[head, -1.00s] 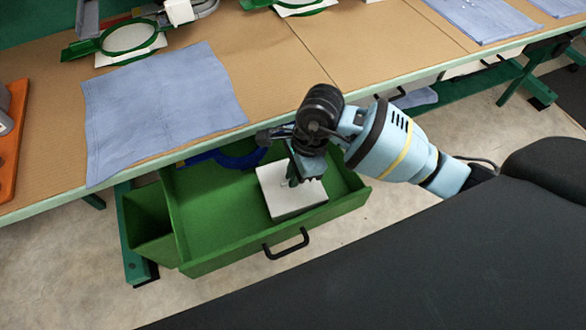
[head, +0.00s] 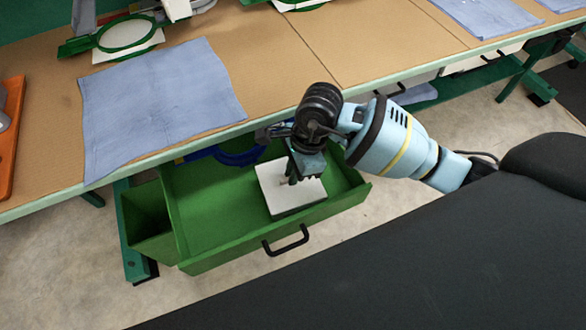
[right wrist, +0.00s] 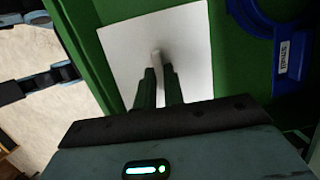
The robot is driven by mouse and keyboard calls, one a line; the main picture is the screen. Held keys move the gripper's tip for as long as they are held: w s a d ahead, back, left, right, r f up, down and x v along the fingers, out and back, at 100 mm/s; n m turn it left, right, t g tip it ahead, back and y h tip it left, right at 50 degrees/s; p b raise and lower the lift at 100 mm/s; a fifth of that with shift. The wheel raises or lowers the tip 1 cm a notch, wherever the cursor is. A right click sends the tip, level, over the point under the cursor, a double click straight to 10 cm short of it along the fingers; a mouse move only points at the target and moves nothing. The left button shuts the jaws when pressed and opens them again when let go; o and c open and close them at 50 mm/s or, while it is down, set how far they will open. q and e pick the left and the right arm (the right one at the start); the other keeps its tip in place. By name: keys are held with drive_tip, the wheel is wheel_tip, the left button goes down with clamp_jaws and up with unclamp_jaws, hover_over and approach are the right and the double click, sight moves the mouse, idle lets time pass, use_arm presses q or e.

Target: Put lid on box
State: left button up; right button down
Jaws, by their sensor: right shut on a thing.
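A white square lid (head: 275,187) with a small pale knob lies level inside the open green drawer, toward its right side. It also fills the middle of the right wrist view (right wrist: 190,35), with the knob (right wrist: 156,55) standing near its centre. My right gripper (head: 292,180) points down over the lid. In the right wrist view its two fingers (right wrist: 158,75) are closed on the knob. The box under the lid is mostly hidden, so I cannot tell whether the lid is fully seated. My left gripper is not in view.
The green drawer (head: 205,215) is pulled out below the workbench (head: 275,60), with a black handle (head: 286,242) in front. A blue ring-shaped thing (head: 240,155) labelled "small" (right wrist: 284,57) lies at the drawer's back. The drawer's left part is free. Blue cloth (head: 160,100) covers part of the bench.

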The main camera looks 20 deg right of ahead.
drive_tip(key=shift+f, duration=0.2)
drive_tip(key=c, duration=1.4)
unclamp_jaws()
drive_tip(key=shift+r, duration=0.1)
drive_tip(key=shift+c, duration=0.2)
drive_tip(key=shift+d+r, duration=0.1)
drive_tip(key=shift+r, duration=0.2)
drive_tip(key=v, duration=0.6)
drive_tip(key=shift+r, duration=0.1)
drive_tip(key=shift+d+r, duration=0.15)
drive_tip(key=shift+r, duration=0.35)
